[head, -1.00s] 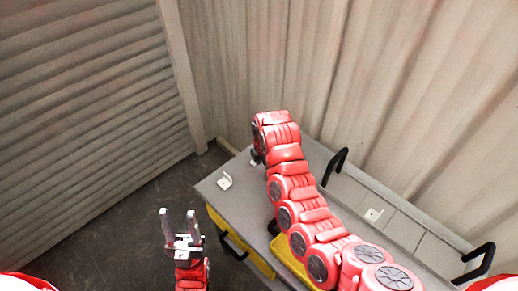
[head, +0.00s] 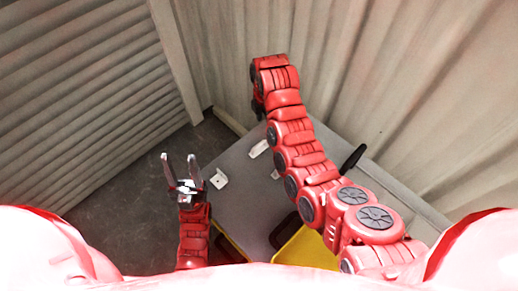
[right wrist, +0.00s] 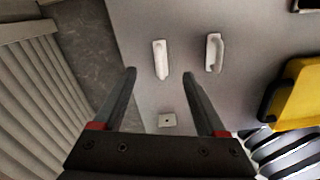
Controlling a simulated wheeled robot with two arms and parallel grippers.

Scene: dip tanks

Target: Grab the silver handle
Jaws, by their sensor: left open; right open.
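Two pale silver-white pieces lie on the grey bench top in the right wrist view: a handle-shaped one (right wrist: 214,52) and a slimmer one (right wrist: 161,58) to its left. I cannot tell for sure which is the silver handle. My right gripper (right wrist: 159,73) is open and empty above the bench; the slimmer piece appears between and beyond its fingertips, the handle-shaped one right of them. In the head view, my right arm hides its gripper. Pale pieces show there near the bench's left edge (head: 218,179) and beside my right arm (head: 258,148). My left gripper (head: 180,160) is open and empty, left of the bench.
A small pale plate with a hole (right wrist: 167,120) lies nearer on the bench. A yellow bin (right wrist: 298,95) with a dark edge is at the right. A black handle (head: 353,158) stands at the bench's far side. Corrugated walls (head: 330,70) close in the back and left.

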